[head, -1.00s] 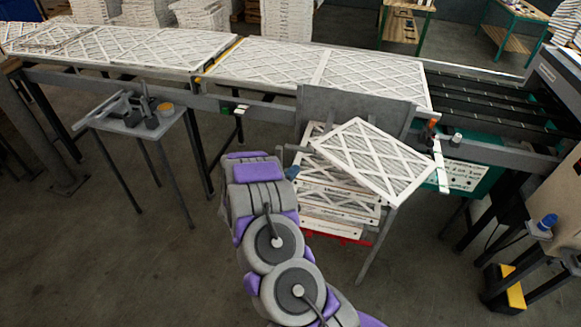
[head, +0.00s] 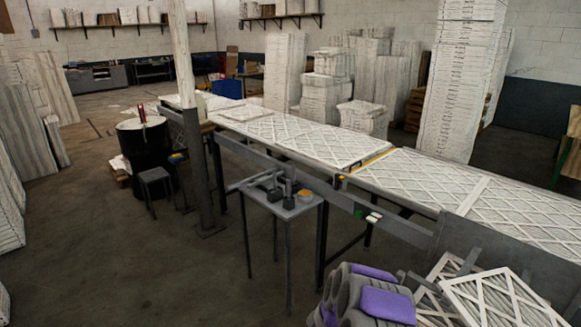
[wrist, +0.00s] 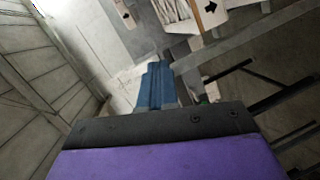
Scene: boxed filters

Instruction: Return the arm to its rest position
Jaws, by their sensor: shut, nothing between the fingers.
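My gripper (wrist: 157,72) shows in the wrist view with its blue fingers together and nothing between them. Its fingertips point up the picture, in front of a blurred pale area. In the head view my purple and grey arm (head: 368,302) is at the bottom edge, right of centre, folded close to my body. The gripper itself cannot be made out there. Just right of the arm, in the head view, tilted white framed filters (head: 505,302) lie on a stack cut off by the lower right corner.
A long conveyor (head: 350,200) bearing white lattice filters runs diagonally across the head view. A small grey side table (head: 300,208) with tools stands before it. A black drum (head: 143,150) stands at the left near a post (head: 190,130). The floor at the lower left is clear.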

